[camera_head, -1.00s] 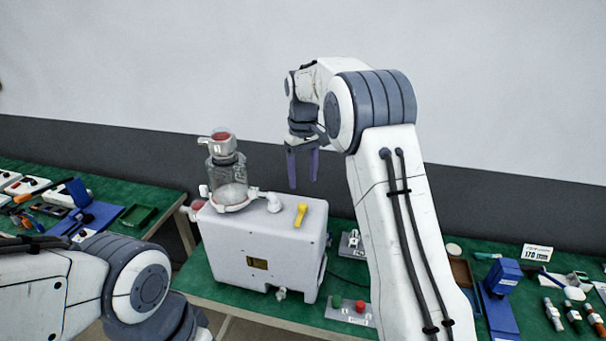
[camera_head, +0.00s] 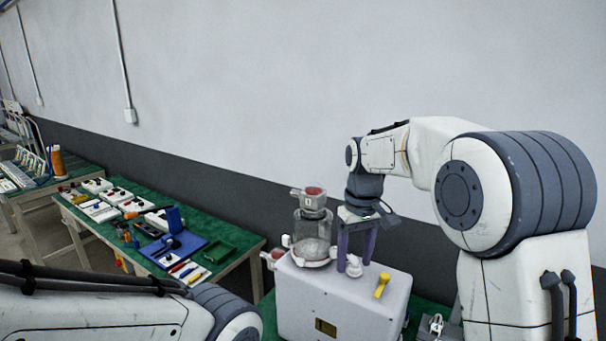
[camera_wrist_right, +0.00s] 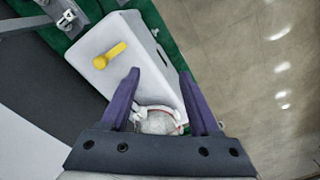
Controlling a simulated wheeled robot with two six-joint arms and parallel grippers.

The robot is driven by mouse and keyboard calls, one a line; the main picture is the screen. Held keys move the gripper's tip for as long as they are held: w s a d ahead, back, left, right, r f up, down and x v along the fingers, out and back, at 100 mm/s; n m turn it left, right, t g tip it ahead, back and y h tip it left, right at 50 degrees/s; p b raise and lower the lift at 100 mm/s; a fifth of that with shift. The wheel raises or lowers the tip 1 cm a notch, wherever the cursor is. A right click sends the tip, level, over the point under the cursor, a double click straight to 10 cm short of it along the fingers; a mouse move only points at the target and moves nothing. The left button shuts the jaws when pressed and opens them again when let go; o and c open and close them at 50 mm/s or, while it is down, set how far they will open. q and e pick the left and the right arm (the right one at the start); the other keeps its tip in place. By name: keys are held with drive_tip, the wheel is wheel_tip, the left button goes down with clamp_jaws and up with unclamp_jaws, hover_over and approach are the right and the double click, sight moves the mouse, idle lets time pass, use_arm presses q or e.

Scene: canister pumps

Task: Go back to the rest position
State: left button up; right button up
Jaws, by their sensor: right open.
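My right gripper (camera_head: 357,246) is open, its two purple fingers pointing down above the white pump housing (camera_head: 340,298). In the head view the fingers overlap the white fitting beside the clear canister (camera_head: 313,238) with its red-topped lid. In the right wrist view the open fingers (camera_wrist_right: 160,82) have nothing between their tips but the housing top (camera_wrist_right: 100,80) below. The canister (camera_wrist_right: 158,122) shows partly between the finger bases. A yellow lever (camera_head: 382,285) lies on the housing top. My left arm enters at lower left; its gripper is out of view.
A green-topped bench (camera_head: 238,268) at left holds a blue tray, a green tray, tools and several white switch boxes. A farther table (camera_head: 15,192) stands at far left. A plain wall is behind. Bare floor (camera_wrist_right: 245,80) shows in the right wrist view.

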drive_tip(key=s+a+f+n+b, duration=0.15)
drive_tip(key=s+a, duration=0.25)
drive_tip(key=s, duration=0.4)
drive_tip(key=s+a+f+n+b, duration=0.1)
drive_tip(key=s+a+f, duration=0.2)
drive_tip(key=s+a, duration=0.35)
drive_tip(key=s+d+f, duration=0.1)
drive_tip(key=s+f, duration=0.2)
drive_tip(key=s, duration=0.4)
drive_tip(key=s+d+f+b, duration=0.1)
drive_tip(key=s+f, duration=0.2)
drive_tip(key=s, duration=0.5)
drive_tip(key=shift+s+d+n+y, duration=0.3)
drive_tip(key=shift+n, duration=0.15)
